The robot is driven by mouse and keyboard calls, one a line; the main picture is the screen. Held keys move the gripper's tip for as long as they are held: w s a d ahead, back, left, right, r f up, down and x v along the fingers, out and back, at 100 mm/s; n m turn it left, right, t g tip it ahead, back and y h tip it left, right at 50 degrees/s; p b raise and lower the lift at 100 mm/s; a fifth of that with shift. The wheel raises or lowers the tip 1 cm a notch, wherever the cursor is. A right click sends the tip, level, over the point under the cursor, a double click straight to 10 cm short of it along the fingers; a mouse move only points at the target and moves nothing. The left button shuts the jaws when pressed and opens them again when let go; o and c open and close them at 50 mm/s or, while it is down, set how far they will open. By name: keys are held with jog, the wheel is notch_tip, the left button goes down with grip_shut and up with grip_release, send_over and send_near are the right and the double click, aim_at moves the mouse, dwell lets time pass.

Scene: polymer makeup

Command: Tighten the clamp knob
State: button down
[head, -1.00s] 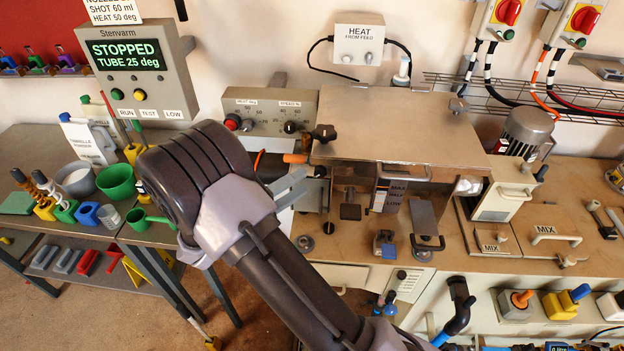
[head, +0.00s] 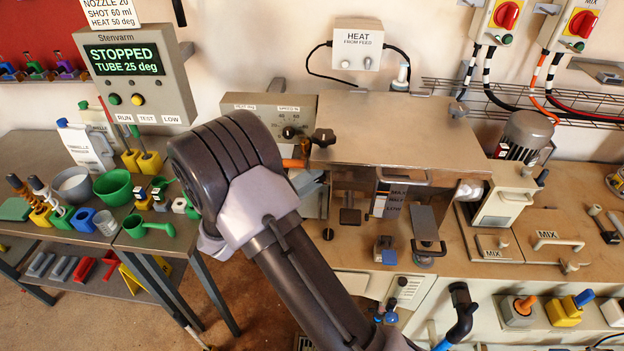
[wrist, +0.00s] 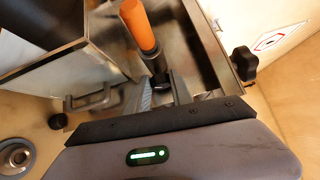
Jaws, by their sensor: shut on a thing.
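In the wrist view my gripper (wrist: 162,92) has its two fingers close around a small dark piece (wrist: 159,80) at the lower end of an orange-handled part (wrist: 137,22). I cannot tell whether this dark piece is the clamp knob. A black lobed knob (wrist: 243,63) sticks out from the metal housing's right side, apart from the fingers. It seems to be the black knob (head: 323,137) at the housing's top left corner in the head view. There the orange handle (head: 294,163) shows just beyond my arm; my gripper is mostly hidden.
The metal housing (head: 395,130) stands close beside my gripper. A control box (head: 250,101) is behind my arm. Another black knob (wrist: 57,120) and a grey bracket (wrist: 92,100) lie left of the fingers. A side table (head: 45,235) with cups and tools stands left.

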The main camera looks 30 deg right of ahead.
jog(key=m+y+p, duration=0.1)
jog(key=p, duration=0.2)
jog(key=r+m+y+p, duration=0.1)
jog(key=m+y+p, duration=0.1)
jog(key=p, duration=0.2)
jog(key=c, duration=1.1)
grip_release()
jog(key=shift+f, duration=0.15)
jog(key=shift+c, duration=0.2)
